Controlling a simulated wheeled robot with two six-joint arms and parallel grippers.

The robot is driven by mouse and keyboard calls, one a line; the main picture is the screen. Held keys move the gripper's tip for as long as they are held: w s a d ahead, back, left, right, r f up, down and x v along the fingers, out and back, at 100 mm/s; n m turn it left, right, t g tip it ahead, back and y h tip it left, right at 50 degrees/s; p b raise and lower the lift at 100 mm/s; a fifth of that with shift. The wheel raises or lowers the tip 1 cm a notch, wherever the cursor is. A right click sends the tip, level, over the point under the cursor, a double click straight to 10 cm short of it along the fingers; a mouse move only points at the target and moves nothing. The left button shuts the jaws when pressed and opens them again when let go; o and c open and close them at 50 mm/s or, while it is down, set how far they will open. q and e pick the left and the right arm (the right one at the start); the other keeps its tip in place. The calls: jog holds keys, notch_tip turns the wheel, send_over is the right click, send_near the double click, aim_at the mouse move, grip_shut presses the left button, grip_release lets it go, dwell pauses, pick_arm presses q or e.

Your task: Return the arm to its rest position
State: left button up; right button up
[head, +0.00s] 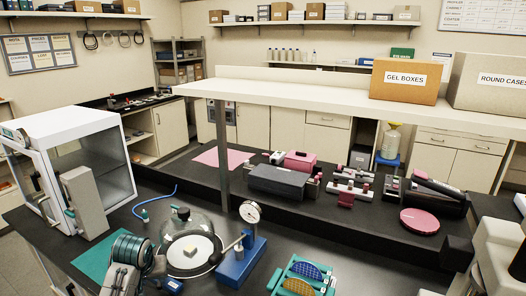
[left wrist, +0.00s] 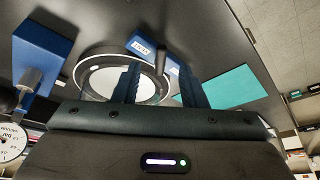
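My left gripper shows in the left wrist view (left wrist: 160,72), its two dark fingers spread apart with no clear grip on anything. Past the fingers lies a round plate (left wrist: 112,84) with a pale rim. My right gripper is not visible.
A white open-fronted cabinet (head: 95,150) stands at the left. Disc-shaped wafers (head: 305,270) stand in a teal rack. A grey post (head: 222,155) supports the shelf.

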pick_arm(q)
jog(key=shift+m, duration=0.5)
jog(key=s+f, duration=0.1)
jog(key=s, duration=0.1)
jog(key=s+d+f, duration=0.1)
jog(key=s+f, duration=0.1)
jog(key=s+d+f, duration=0.1)
jog(key=s+f, duration=0.1)
jog(key=s, duration=0.1)
jog(key=shift+d, duration=0.2)
jog(key=s+d+f+m, duration=0.1)
jog(key=s+d+m, duration=0.15)
jog(key=s, duration=1.05)
jog(key=s+d+f+m, duration=0.15)
jog(key=s+d, duration=0.25)
jog(key=s, duration=1)
jog(key=a+f+n+g+b, duration=0.1)
jog(key=a+f+b, duration=0.15)
jog(key=f, duration=1.65)
jog(key=a+f+g+b, duration=0.1)
jog(key=f+b, duration=0.3)
jog(key=f, duration=1.5)
jog(key=s+a+f+g+b, duration=0.1)
jog(key=s+f+b, duration=0.3)
jog(key=s+f, duration=1.4)
notch_tip(320, 180, down, 5)
jog(key=shift+s+r+h, duration=0.1)
jog(key=shift+s+h, duration=0.2)
jog(key=shift+s, duration=0.05)
